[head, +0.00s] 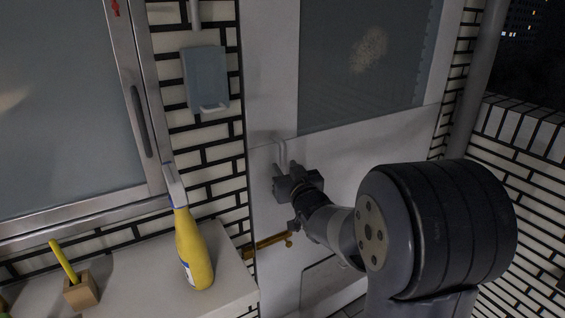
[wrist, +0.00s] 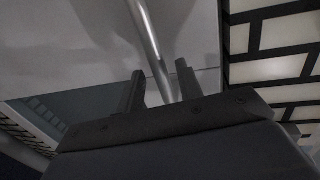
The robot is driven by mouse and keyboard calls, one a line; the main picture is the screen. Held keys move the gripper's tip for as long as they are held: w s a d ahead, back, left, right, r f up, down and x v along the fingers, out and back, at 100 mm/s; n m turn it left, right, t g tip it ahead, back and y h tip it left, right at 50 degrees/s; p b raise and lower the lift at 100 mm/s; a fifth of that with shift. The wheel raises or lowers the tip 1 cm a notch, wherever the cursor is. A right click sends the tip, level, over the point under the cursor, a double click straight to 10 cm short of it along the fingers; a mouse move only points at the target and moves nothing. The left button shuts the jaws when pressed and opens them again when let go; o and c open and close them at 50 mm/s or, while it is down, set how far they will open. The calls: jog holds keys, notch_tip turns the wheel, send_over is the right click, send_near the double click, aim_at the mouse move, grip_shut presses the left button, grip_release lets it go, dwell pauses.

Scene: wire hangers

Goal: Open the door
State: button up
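The white door (head: 340,160) with a grey glass pane (head: 365,60) stands ahead in the head view and looks closed. Its slim metal handle (head: 282,149) is near the door's left edge, just below the pane. My gripper (head: 286,170) is at the handle's lower part. In the wrist view the handle bar (wrist: 152,45) runs down between the two fingers of my gripper (wrist: 163,80). The fingers are apart, with a gap visible on each side of the bar.
A counter (head: 135,290) at the lower left holds a yellow spray bottle (head: 193,250) and a small wooden holder (head: 82,292). A brass-coloured bar (head: 268,242) is low by the door's left edge. A grey wall box (head: 205,78) hangs left of the door.

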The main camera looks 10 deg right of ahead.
jog(key=shift+w+a, duration=0.15)
jog(key=shift+w, duration=1.3)
jog(key=shift+c, duration=0.5)
grip_shut()
